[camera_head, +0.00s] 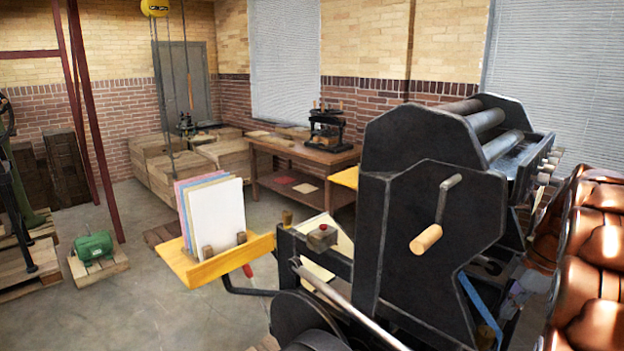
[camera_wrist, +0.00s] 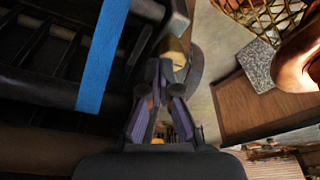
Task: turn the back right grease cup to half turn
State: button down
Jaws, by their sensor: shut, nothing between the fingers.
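The black hand press (camera_head: 430,240) fills the right of the head view, with its rollers (camera_head: 490,125) on top and a crank with a wooden handle (camera_head: 426,239) on the near side. Several small pale knobs (camera_head: 547,168) stick out along its right side; I cannot tell which, if any, is the back right grease cup. In the wrist view my gripper (camera_wrist: 171,70) is shut and empty. A tan rounded piece (camera_wrist: 177,48) shows just beyond its fingertips; I cannot tell whether they touch or what it is.
A blue strip (camera_wrist: 103,55) runs along dark machine parts beside my gripper; it also shows low on the press (camera_head: 480,308). A yellow feed board (camera_head: 205,268) holds coloured sheets. A table with a small press (camera_head: 327,132) stands behind.

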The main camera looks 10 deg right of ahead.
notch_tip(320, 180, down, 4)
jog(key=shift+f+b, duration=0.25)
jog(key=shift+b, duration=0.85)
jog(key=shift+s+a+b, duration=0.25)
jog(key=shift+s+b, duration=0.5)
jog(key=shift+b, duration=1.8)
jog(key=shift+s+a+b, duration=0.5)
jog(key=shift+b, duration=1.05)
jog(key=shift+s+d+b, duration=0.15)
jog(key=shift+s+b, duration=0.05)
jog(key=shift+b, duration=0.1)
notch_tip(320, 180, up, 6)
jog(key=p, duration=0.1)
jog(key=shift+s+d, duration=0.15)
dwell(0.4)
